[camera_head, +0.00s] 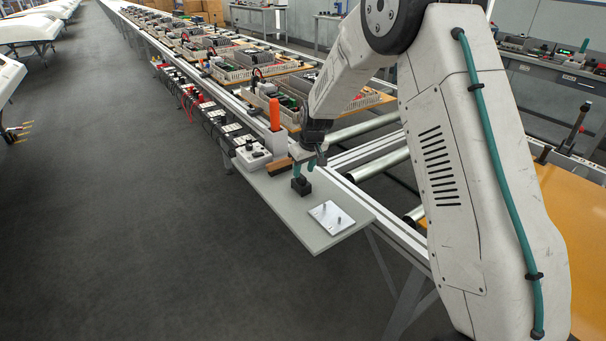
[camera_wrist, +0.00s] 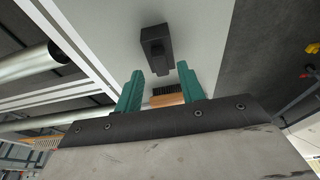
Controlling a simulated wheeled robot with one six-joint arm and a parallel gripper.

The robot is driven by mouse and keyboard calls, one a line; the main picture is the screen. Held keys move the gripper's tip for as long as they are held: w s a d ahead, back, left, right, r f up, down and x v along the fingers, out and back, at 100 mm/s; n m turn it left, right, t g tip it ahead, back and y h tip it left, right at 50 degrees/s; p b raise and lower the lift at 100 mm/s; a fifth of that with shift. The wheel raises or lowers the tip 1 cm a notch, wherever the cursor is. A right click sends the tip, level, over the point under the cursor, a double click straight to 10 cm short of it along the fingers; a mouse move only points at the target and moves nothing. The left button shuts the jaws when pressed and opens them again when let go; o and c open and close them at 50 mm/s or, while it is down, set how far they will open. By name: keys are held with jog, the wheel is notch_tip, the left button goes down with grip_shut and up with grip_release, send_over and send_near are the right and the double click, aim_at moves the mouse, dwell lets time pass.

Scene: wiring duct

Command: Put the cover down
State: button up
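No part is clearly recognizable as a cover. A small black block (camera_head: 301,186) with a raised knob stands on the grey side shelf (camera_head: 290,208). It also shows in the wrist view (camera_wrist: 154,36), just past the fingertips. My gripper (camera_head: 309,164) has teal fingers, spread apart in the wrist view (camera_wrist: 160,70). Nothing is clamped between them. It hangs low over the shelf, close to the block. Whether a finger touches the block I cannot tell. A flat light plate (camera_head: 331,217) with two upright pins lies nearer the shelf's front edge.
A wooden brush (camera_head: 278,166) lies behind my gripper; it also shows between the fingers in the wrist view (camera_wrist: 167,97). An orange-handled tool (camera_head: 274,115) and a white control box (camera_head: 252,155) stand further back. Metal rollers (camera_head: 378,163) run to the right. Bare shelf surrounds the plate.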

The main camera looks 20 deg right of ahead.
jog(key=s+d+r, duration=0.1)
jog(key=s+r, duration=0.4)
jog(key=r, duration=0.4)
jog(key=s+r, duration=0.6)
jog(key=r, duration=0.2)
jog(key=s+r+m, duration=0.1)
jog(key=s+r, duration=0.2)
jog(key=s, duration=0.3)
jog(key=s+r+m, duration=0.1)
jog(key=s+r, duration=0.3)
jog(key=s, duration=0.3)
jog(key=s+d+m+g+h, duration=0.1)
jog(key=s, duration=2.2)
jog(key=shift+s+d+f+m+g, duration=0.25)
jog(key=shift+s+d+m+g, duration=0.05)
jog(key=shift+s+d, duration=0.1)
jog(key=shift+c, duration=0.3)
